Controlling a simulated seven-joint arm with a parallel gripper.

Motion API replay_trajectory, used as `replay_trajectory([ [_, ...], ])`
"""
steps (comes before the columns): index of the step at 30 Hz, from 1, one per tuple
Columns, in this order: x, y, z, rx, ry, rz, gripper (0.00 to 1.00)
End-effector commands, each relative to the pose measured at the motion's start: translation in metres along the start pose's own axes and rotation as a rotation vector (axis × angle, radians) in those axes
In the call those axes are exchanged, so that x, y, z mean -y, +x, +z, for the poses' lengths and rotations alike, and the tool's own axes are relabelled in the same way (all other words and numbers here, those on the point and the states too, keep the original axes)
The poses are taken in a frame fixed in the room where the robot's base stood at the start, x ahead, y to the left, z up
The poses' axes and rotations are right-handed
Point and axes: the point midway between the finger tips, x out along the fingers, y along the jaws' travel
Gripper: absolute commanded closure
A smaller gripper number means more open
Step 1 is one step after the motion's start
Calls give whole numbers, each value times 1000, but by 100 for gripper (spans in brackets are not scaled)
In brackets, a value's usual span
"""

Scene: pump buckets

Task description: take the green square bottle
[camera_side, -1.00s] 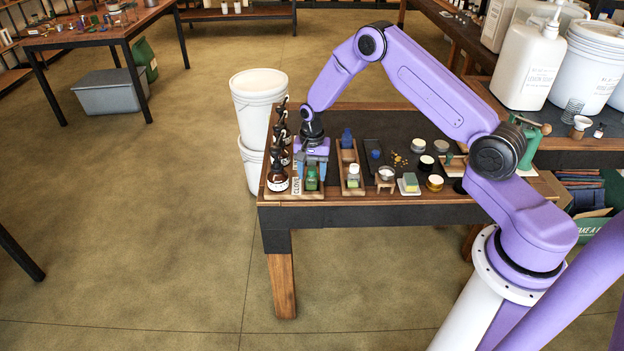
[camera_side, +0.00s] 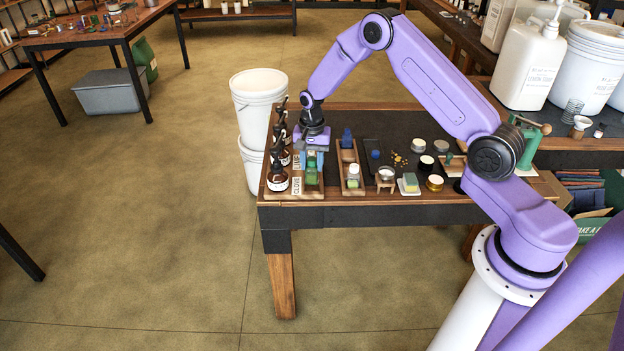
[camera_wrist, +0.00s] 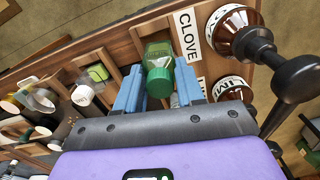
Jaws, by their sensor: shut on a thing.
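The green square bottle (camera_wrist: 159,65) with a green cap stands between the two blue fingers of my gripper (camera_wrist: 160,90) in the wrist view. In the side view the bottle (camera_side: 311,174) shows below my gripper (camera_side: 312,160), near the left front of the table. My gripper is shut on it, one finger on each side. I cannot tell whether the bottle touches the tray below it.
White buckets (camera_side: 257,92) stand beyond the table's left edge.

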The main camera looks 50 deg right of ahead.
Motion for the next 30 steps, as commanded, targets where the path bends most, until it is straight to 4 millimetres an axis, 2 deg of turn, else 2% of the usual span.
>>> replay_trajectory([
  [12,0,-22,0,0,0,0,89],
  [25,0,-26,0,1,0,1,89],
  [28,-3,-26,-5,0,-1,1,89],
  [30,-10,-26,-15,0,-7,0,89],
])
